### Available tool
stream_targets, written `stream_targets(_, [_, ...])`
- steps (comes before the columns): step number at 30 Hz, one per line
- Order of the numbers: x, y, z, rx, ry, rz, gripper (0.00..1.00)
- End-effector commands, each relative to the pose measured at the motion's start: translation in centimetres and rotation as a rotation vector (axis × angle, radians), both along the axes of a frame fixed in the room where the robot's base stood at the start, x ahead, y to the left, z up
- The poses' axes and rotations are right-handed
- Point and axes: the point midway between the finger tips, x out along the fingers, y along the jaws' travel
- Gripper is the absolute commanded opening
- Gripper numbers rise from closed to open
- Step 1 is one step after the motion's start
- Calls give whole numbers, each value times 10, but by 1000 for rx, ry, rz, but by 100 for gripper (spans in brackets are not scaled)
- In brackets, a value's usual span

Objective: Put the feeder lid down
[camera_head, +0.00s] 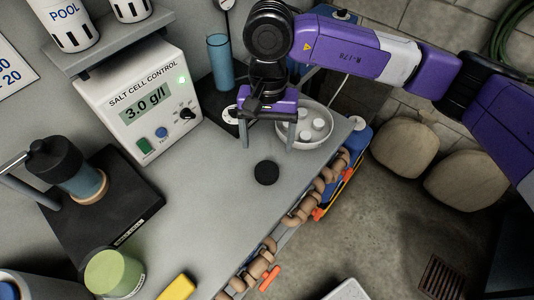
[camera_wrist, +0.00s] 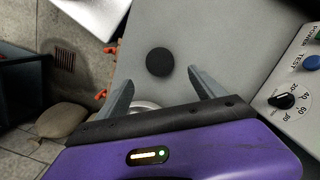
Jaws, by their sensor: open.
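A flat round black disc, which looks like the feeder lid (camera_head: 266,172), lies flat on the grey counter (camera_head: 215,215). In the wrist view the lid (camera_wrist: 160,62) is just beyond my fingertips, roughly centred between them, with bare counter around it. My gripper (camera_head: 268,147) is open, its two grey fingers pointing down and spread apart. It holds nothing, and the lid is clear of both fingers. The open fingers also show in the wrist view (camera_wrist: 160,80).
A bowl of white tablets (camera_head: 325,140) stands right behind my gripper. A blue cylinder (camera_head: 220,62) and the salt cell control box (camera_head: 140,98) stand behind and left. A black-capped device (camera_head: 68,165) is at left, a green jar (camera_head: 112,272) at front. The counter's right edge has hanging floats (camera_head: 300,213).

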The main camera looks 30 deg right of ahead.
Motion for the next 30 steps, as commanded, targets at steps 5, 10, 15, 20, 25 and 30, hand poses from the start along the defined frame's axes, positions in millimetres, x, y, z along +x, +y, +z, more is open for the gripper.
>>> stream_targets(5, [1,-1,14,0,0,0,78])
stream_targets(10, [1,-1,16,1,1,0,78])
stream_targets(15, [-1,9,15,27,5,0,78])
stream_targets(20, [-20,83,18,245,52,-13,78])
stream_targets(25, [-64,202,55,644,200,-74,78])
stream_targets(30, [-108,279,123,1016,430,-168,78])
